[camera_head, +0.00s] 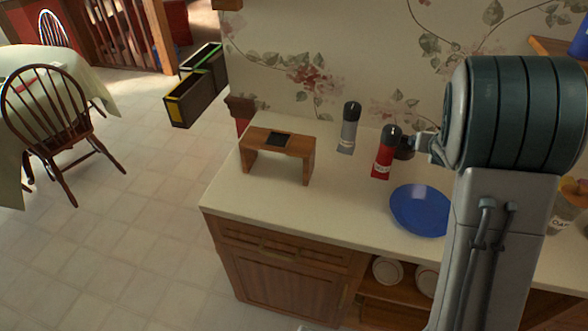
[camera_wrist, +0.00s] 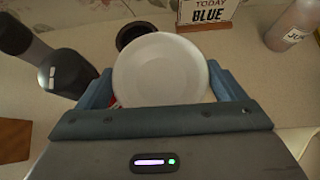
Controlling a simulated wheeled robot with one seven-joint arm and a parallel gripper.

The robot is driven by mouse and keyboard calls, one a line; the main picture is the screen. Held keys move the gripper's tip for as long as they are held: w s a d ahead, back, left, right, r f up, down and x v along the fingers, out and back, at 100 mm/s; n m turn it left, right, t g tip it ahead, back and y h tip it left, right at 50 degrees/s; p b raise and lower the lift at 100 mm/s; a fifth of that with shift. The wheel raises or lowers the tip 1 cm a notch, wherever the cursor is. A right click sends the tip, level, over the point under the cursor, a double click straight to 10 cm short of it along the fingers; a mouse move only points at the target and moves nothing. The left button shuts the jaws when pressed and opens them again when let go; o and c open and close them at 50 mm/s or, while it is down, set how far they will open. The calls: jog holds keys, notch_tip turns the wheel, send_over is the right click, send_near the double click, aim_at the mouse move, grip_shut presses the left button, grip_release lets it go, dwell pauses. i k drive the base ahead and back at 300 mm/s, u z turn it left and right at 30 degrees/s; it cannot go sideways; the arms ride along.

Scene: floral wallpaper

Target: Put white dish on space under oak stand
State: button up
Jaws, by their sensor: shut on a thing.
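The white dish (camera_wrist: 160,72) is a round, pale plate or shallow bowl seen close up in the wrist view. My gripper (camera_wrist: 159,80) is shut on it, with a blue finger at its left and right sides. The head view does not show the dish in my gripper, as my arm covers that area. The oak stand (camera_head: 300,147) is a small wooden bench on the left part of the counter, with a dark square inset on top. The space under it (camera_head: 276,164) is open at the front and looks empty.
A grey bottle (camera_head: 348,130) and a red bottle (camera_head: 384,155) stand right of the oak stand. A blue plate (camera_head: 419,208) lies on the counter (camera_head: 335,205).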

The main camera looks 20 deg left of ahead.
aim_at(279, 170)
jog(key=k, duration=0.9)
jog(key=z, duration=0.7)
jog(key=i, duration=0.8)
jog(key=u, duration=2.05)
jog(key=i, duration=0.5)
jog(key=z, duration=0.05)
